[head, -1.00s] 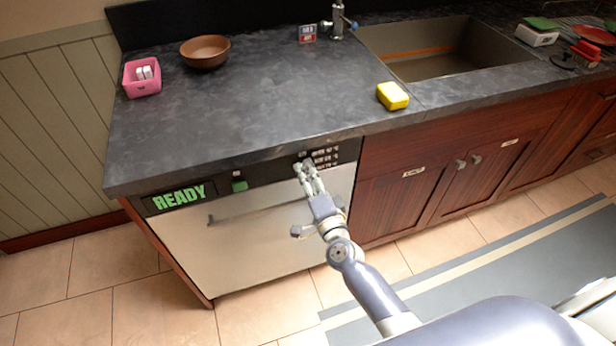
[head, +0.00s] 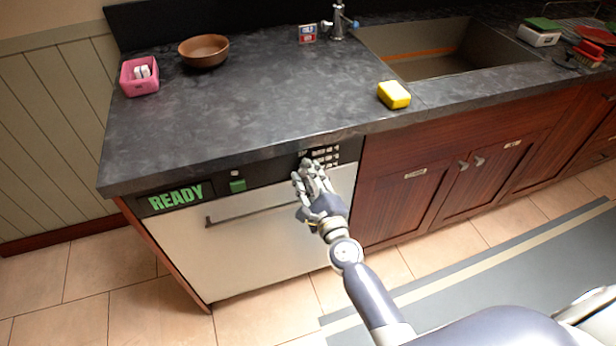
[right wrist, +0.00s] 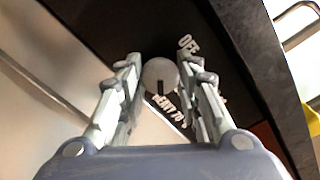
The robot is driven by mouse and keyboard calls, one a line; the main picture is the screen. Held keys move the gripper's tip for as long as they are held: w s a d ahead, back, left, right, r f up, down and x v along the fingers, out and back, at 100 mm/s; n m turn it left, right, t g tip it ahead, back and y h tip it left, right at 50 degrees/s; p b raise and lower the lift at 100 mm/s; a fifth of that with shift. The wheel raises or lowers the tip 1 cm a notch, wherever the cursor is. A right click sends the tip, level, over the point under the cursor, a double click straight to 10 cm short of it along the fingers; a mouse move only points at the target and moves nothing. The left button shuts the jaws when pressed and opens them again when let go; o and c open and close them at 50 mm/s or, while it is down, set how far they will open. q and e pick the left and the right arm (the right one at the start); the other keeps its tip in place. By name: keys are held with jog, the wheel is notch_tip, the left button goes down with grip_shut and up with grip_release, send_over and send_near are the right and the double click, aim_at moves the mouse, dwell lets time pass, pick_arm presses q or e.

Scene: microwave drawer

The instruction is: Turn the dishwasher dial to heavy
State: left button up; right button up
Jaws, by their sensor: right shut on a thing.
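The dishwasher (head: 250,250) has a pale front and a black control strip under the counter. Its dial (right wrist: 160,74) is a round grey knob with a dark pointer mark; in the right wrist view it sits between my fingertips. White lettering stands beside it, with "OFF" legible and the rest partly covered by a finger. My right gripper (head: 307,166) is shut on the dial, at the right part of the strip; it also shows in the right wrist view (right wrist: 163,80). In the head view the fingers hide most of the dial. My left gripper is not in view.
A green "READY" display (head: 175,198) and a green button (head: 238,185) sit left on the strip. The dishwasher handle (head: 255,210) runs below. The dark counter (head: 250,110) overhangs the strip and holds a yellow sponge (head: 394,95), a brown bowl (head: 204,52) and a pink container (head: 140,77).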

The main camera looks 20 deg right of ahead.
jog(key=shift+f+m, duration=0.1)
jog(key=shift+m, duration=0.9)
jog(key=o, duration=1.1)
jog(key=s, duration=1.2)
jog(key=shift+d, duration=0.2)
